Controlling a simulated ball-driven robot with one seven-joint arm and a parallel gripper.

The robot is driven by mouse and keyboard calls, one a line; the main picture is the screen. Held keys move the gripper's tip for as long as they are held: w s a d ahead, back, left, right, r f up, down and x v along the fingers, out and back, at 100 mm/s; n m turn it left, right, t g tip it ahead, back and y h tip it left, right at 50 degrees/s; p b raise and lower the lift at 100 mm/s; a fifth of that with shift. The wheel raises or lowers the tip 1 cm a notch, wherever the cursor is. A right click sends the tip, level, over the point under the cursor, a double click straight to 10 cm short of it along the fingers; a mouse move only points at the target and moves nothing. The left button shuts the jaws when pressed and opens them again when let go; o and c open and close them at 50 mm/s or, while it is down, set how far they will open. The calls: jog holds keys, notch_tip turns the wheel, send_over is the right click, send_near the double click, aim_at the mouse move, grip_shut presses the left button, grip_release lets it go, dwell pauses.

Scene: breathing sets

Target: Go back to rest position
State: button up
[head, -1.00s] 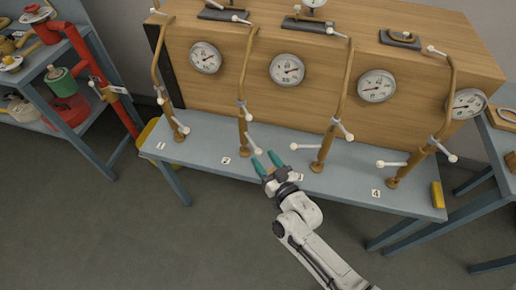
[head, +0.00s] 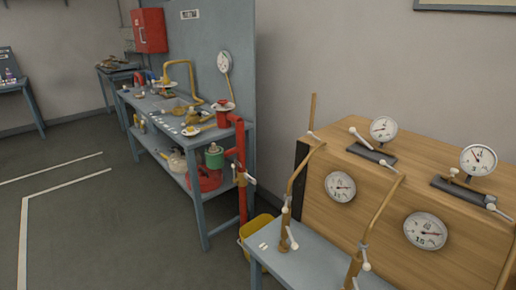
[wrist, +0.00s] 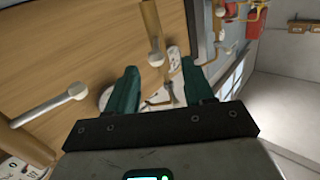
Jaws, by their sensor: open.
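My gripper (wrist: 160,90) shows in the wrist view with its two green fingers spread apart and nothing held between them. Beyond the fingers are the wooden panel (wrist: 90,50), a brown pipe (wrist: 152,28) with a white-tipped handle, and part of a white dial behind the fingertips. My gripper and arm are not in the head view. There, the wooden gauge box (head: 385,205) stands on the blue-grey bench (head: 300,262) at the right, with brown pipes (head: 296,185) and round gauges (head: 341,187) on its front.
A workbench (head: 200,200) with a sink, a green-and-red item and several tools stands at centre left. A red standpipe (head: 241,170) and a yellow bucket (head: 258,228) are between the benches. A red wall box (head: 149,31) hangs behind. The floor at left is clear.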

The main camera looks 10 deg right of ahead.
jog(key=s+a+f+n+g+y, duration=0.2)
jog(key=s+a+n+g+y, duration=0.1)
jog(key=s+a+g+y, duration=0.25)
jog(key=s+r+g+h, duration=0.1)
jog(key=s+r+g, duration=0.1)
jog(key=s+g, duration=0.3)
jog(key=s+d+r+g+h, duration=0.1)
jog(key=s+g, duration=0.4)
jog(key=s, duration=0.6)
jog(key=shift+d+r+m+g, duration=0.15)
jog(key=shift+r+m+g, duration=0.2)
jog(key=shift+r, duration=0.5)
dwell(2.1)
